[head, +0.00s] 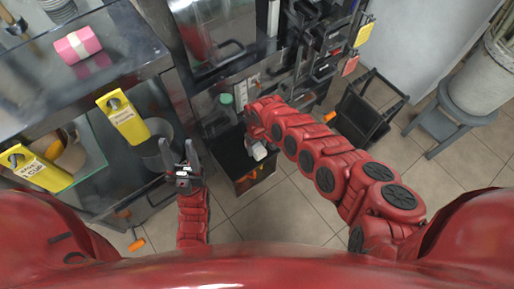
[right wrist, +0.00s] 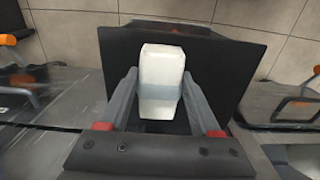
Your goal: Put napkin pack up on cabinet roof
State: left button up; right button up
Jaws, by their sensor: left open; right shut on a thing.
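A white napkin pack (right wrist: 160,82) with a pale grey-blue band shows in the right wrist view, between the fingers of my right gripper (right wrist: 162,100). The right gripper is shut on it. In the head view the pack (head: 259,151) is small and partly covered by my right arm, above a dark open-topped box or drawer. My left gripper (head: 180,152) is open and empty, in front of the left counter. I cannot tell for sure which surface is the cabinet roof.
A pink pack (head: 78,45) lies on the dark glossy top at upper left. Yellow tags (head: 122,117) and a grey bucket (head: 157,152) are near my left gripper. A black chair (head: 367,112) and grey stool (head: 452,112) stand at right. Tiled floor is clear at lower centre.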

jog(key=shift+f, duration=0.15)
jog(key=o, duration=1.4)
jog(key=shift+o, duration=0.2)
